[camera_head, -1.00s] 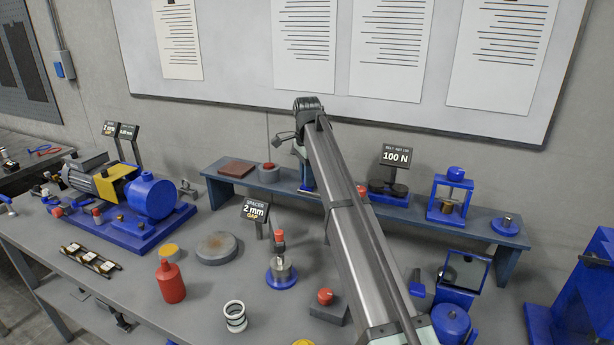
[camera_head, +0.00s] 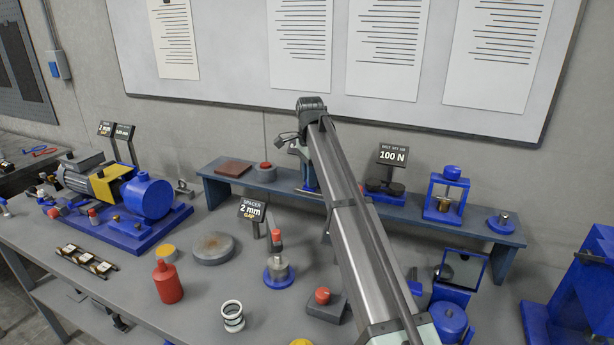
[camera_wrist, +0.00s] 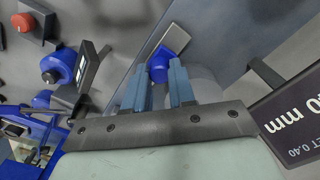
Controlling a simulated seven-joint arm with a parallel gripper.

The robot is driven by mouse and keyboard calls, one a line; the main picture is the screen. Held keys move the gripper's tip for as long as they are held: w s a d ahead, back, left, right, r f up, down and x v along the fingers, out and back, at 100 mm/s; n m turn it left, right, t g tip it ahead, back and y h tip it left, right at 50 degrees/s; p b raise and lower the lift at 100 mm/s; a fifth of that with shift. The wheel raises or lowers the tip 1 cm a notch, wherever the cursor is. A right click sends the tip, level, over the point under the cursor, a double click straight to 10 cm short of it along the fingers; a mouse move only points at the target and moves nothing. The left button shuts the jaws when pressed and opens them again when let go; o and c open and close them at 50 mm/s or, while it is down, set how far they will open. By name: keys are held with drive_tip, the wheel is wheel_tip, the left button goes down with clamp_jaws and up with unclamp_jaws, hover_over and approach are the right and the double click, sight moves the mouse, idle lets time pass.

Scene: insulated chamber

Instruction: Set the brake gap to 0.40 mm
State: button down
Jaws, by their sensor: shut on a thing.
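In the wrist view my gripper (camera_wrist: 159,88) has its two blue-grey fingers around a small blue part (camera_wrist: 158,69), and is shut on it. The part's grip point is mostly hidden between the fingers. A dark sign (camera_wrist: 292,125), cut off at the right edge, reads "0 mm" and "SET 0.40" in its visible part. The gap itself cannot be seen.
The raised shelf (camera_head: 222,181) also carries a 100 N sign (camera_head: 393,152) and a blue press frame (camera_head: 446,193).

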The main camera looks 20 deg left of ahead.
drive_tip(key=c, duration=0.9)
unclamp_jaws()
drive_tip(key=shift+c, duration=0.2)
wheel_tip(320, 180, up, 14)
drive_tip(key=shift+f, duration=0.15)
